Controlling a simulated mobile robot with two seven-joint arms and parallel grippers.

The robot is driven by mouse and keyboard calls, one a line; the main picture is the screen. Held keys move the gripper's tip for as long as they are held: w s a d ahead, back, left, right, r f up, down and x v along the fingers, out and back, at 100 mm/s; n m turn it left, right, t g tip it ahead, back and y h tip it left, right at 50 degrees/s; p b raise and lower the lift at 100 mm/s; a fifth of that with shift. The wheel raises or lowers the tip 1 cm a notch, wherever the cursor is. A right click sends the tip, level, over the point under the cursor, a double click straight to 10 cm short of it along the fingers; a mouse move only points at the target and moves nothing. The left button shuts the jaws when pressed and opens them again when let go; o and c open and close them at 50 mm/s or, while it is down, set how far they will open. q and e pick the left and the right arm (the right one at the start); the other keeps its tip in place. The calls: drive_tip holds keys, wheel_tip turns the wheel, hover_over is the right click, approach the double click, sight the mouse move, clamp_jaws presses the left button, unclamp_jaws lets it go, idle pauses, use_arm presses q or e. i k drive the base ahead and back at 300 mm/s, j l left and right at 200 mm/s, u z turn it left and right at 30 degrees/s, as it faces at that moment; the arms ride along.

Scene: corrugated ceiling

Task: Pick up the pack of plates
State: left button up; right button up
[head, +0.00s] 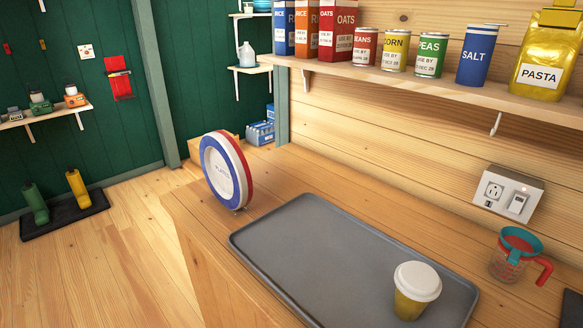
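The pack of plates (221,171) stands on its edge near the far left end of the wooden counter (285,183). It is a round stack with a white labelled face, a blue rim and a red band behind. It is apart from the grey tray. Neither of my grippers shows in the head view.
A grey tray (300,237) lies on the counter with a lidded cup (411,290) on its right part. A measuring cup (511,256) stands at right. A wall shelf (430,80) with boxes, cans and a pasta bag hangs above. Counter around the plates looks clear.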

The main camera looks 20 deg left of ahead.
sight(226, 169)
drive_tip(key=j+z, duration=0.8)
drive_tip(key=k+j+z, duration=0.1)
drive_tip(key=j+z, duration=0.3)
drive_tip(key=k+j+z, duration=0.15)
drive_tip(key=j+z, duration=0.3)
